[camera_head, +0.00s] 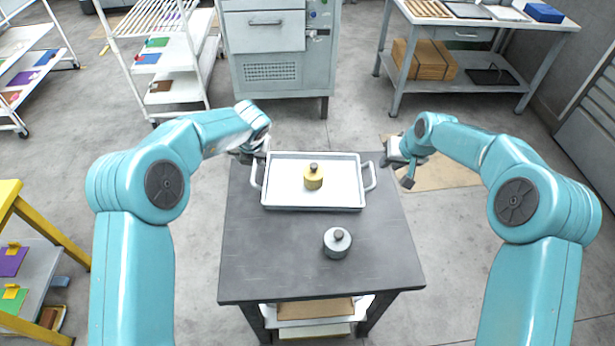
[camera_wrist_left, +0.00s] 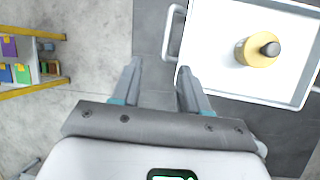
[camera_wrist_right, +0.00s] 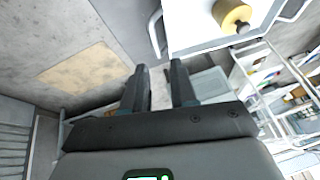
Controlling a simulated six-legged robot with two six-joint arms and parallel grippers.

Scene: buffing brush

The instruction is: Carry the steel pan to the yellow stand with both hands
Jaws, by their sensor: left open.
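The steel pan (camera_head: 285,203), a shallow pale rectangular tray with a loop handle at each end, lies on the dark table. A yellow knobbed weight (camera_head: 313,178) stands in it. My left gripper (camera_head: 255,152) is open beside the pan's left handle. In the left wrist view that handle (camera_wrist_left: 171,33) lies ahead of the fingers, with nothing between them. My right gripper (camera_head: 406,170) is open and empty, to the right of the right handle. In the right wrist view this handle (camera_wrist_right: 154,33) is ahead of the fingers. The yellow stand (camera_head: 40,226) is at the left edge.
A grey knobbed weight (camera_head: 337,243) stands on the dark table (camera_head: 265,270), in front of the pan. The yellow stand's shelf holds purple and green items. A grey cabinet (camera_head: 270,72), white racks (camera_head: 170,95) and a workbench (camera_head: 480,30) stand behind. Floor between table and stand looks clear.

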